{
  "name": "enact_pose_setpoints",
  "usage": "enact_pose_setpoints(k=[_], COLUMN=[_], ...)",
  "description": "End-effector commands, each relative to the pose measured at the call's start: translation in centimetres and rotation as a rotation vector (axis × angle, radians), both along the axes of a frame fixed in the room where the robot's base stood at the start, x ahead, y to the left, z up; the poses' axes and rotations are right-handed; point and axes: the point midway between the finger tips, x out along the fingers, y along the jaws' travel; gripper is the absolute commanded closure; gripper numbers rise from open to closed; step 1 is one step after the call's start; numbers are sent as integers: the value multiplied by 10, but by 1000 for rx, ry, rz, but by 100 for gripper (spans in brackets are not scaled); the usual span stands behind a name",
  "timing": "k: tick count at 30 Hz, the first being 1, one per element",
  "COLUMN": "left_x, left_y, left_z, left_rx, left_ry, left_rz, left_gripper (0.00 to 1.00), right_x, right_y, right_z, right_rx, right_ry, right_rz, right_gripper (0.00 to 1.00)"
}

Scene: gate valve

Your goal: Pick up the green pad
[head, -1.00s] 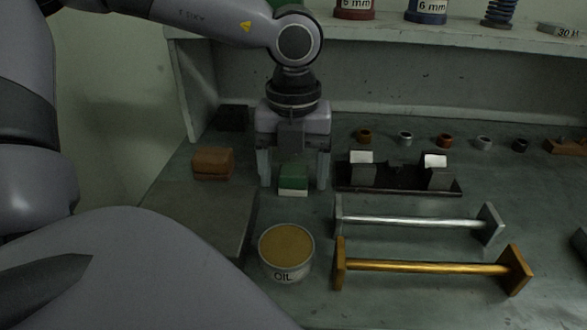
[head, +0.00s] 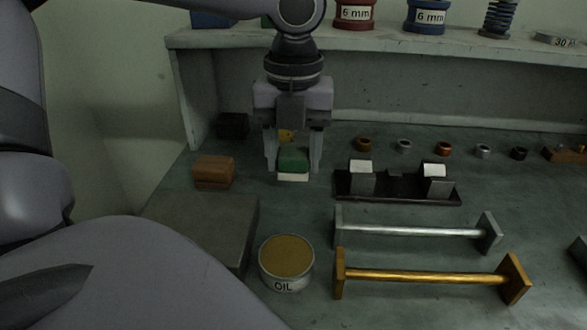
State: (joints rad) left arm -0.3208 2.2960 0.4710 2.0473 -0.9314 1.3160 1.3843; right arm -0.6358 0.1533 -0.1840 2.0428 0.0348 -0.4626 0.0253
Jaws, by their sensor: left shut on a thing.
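The green pad (head: 293,161) has a green upper part and a pale lower edge. My left gripper (head: 293,168) points down from above with one finger on each side of the pad and is shut on it. The pad appears held a little above the bench. My right gripper is not in view.
A brown block (head: 213,172) and a grey slab (head: 205,222) lie to the left. An oil tin (head: 286,262) stands in front. A dark rack (head: 398,187), a silver bar (head: 415,231) and a gold bar (head: 425,277) lie to the right. A shelf (head: 420,45) runs behind.

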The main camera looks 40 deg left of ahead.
Motion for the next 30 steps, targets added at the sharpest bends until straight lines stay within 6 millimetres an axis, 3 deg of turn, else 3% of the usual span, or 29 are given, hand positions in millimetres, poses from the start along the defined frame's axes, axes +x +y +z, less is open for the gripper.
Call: enact_pose_setpoints(k=[9, 15, 22, 30], left_x=[1, 0, 0, 0], left_y=[0, 0, 0, 0], left_z=[80, 120, 146, 154], left_rx=[1, 0, 0, -1], left_ry=[-6, -4, -1, -1], left_rz=[1, 0, -1, -1], left_gripper=[80, 80, 80, 80], right_x=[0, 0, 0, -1], right_y=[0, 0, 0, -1], right_z=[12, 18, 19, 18], right_rx=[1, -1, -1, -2], right_ry=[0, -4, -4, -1], right_rz=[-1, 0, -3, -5], right_gripper=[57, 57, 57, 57])
